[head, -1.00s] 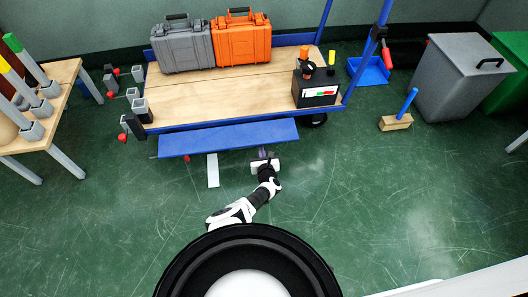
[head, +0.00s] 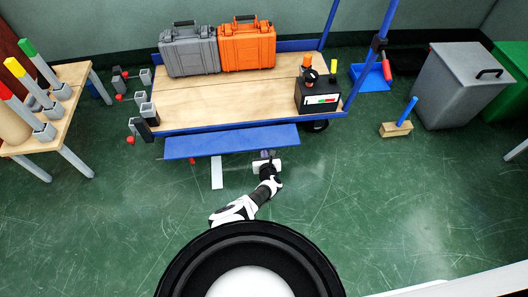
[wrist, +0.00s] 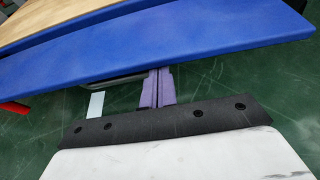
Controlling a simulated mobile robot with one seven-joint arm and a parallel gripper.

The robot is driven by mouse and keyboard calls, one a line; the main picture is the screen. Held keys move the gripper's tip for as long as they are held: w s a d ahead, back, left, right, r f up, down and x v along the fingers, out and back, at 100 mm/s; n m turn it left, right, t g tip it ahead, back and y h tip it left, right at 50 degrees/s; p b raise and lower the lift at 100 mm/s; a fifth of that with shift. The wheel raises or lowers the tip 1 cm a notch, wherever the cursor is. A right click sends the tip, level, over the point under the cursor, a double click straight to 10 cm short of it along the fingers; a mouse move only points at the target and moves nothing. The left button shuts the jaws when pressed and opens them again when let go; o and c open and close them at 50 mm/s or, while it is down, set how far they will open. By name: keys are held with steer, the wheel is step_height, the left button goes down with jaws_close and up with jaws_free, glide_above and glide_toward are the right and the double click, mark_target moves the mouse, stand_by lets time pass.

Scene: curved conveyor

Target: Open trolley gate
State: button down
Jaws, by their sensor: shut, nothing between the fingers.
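The trolley's blue gate (head: 232,141) is a long flat panel along the near side of the wooden trolley deck (head: 220,103). It is tilted outward and down from the deck edge. In the wrist view the gate (wrist: 160,55) crosses the upper part of the picture, with a strip of the wooden deck behind it. My gripper (head: 265,156) is at the gate's near edge, right of its middle. In the wrist view its purple fingers (wrist: 159,87) are together, with nothing between them, and their tips reach the gate's lower edge. I cannot tell whether they touch it.
On the deck stand a grey case (head: 189,50), an orange case (head: 247,45) and a black box (head: 317,92). A table (head: 55,110) with colored posts is at left. Grey (head: 457,88) and green bins are at right. The green floor nearby is mostly clear.

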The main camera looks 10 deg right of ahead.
steer(key=shift+r+g+p, duration=0.8)
steer(key=shift+r+p, duration=0.5)
steer(key=shift+p, duration=0.6)
steer(key=shift+f, duration=0.1)
step_height(320, 180, down, 4)
steer(key=f+b, duration=0.1)
steer(key=b, duration=0.3)
steer(key=p+v, duration=0.8)
steer(key=v, duration=0.3)
steer(key=shift+r+p, duration=0.15)
steer(key=shift+p, duration=0.2)
